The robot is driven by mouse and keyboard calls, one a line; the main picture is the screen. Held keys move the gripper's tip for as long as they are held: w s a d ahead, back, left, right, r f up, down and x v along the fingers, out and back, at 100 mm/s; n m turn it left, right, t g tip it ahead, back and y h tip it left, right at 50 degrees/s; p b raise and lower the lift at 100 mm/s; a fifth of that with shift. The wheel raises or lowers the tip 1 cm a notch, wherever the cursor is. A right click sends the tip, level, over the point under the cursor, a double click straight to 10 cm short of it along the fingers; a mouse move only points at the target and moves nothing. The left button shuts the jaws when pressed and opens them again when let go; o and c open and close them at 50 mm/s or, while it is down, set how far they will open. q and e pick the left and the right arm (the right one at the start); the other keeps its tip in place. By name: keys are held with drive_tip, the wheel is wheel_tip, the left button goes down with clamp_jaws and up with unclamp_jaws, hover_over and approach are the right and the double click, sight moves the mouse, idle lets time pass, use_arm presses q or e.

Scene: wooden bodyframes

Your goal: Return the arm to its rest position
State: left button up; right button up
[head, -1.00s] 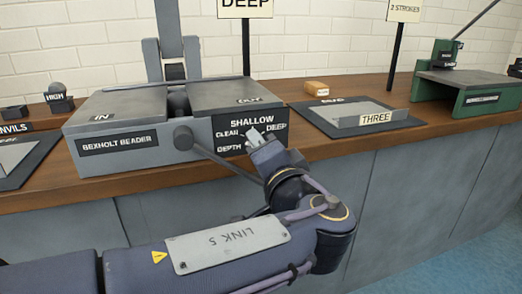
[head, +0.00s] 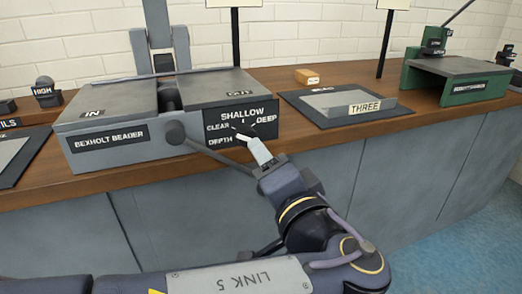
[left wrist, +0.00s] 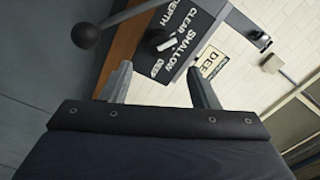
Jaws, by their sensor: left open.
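My left gripper (head: 258,150) is in front of the grey bexholt beader (head: 110,143), at the lower edge of its dark depth panel (head: 262,121). In the left wrist view its two fingers (left wrist: 162,88) are spread apart with nothing between them. The panel (left wrist: 185,28) with its white pointer (left wrist: 160,40) lies beyond the fingertips, with a visible gap. My left forearm (head: 240,278) reaches in along the bottom of the head view. My right gripper is not in view.
The beader's lever with a round knob (head: 175,133) sticks out close to my left gripper; the knob also shows in the left wrist view (left wrist: 86,35). The wooden bench (head: 330,140) carries a plate labelled THREE (head: 366,108) and a green stand (head: 462,68). The floor at right is clear.

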use_arm(q)
drive_tip(key=shift+s, duration=0.1)
drive_tip(key=a+f+n+g, duration=0.1)
drive_tip(key=a+f+g, duration=0.4)
drive_tip(key=a, duration=0.5)
drive_tip(key=a+f+n+g, duration=0.2)
drive_tip(key=a+f+g, duration=0.2)
drive_tip(key=a+f, duration=0.4)
drive_tip(key=s+a+f+n+g+h+p, duration=0.2)
drive_tip(key=s+a+f+g+h, duration=0.1)
drive_tip(key=s+a+f+g, duration=0.25)
drive_tip(key=s+f+n+t+h, duration=0.3)
drive_tip(key=s+n+h, duration=0.3)
drive_tip(key=s, duration=0.4)
wheel_tip(320, 180, up, 38)
drive_tip(key=p, duration=3.8)
drive_tip(key=shift+f, duration=0.1)
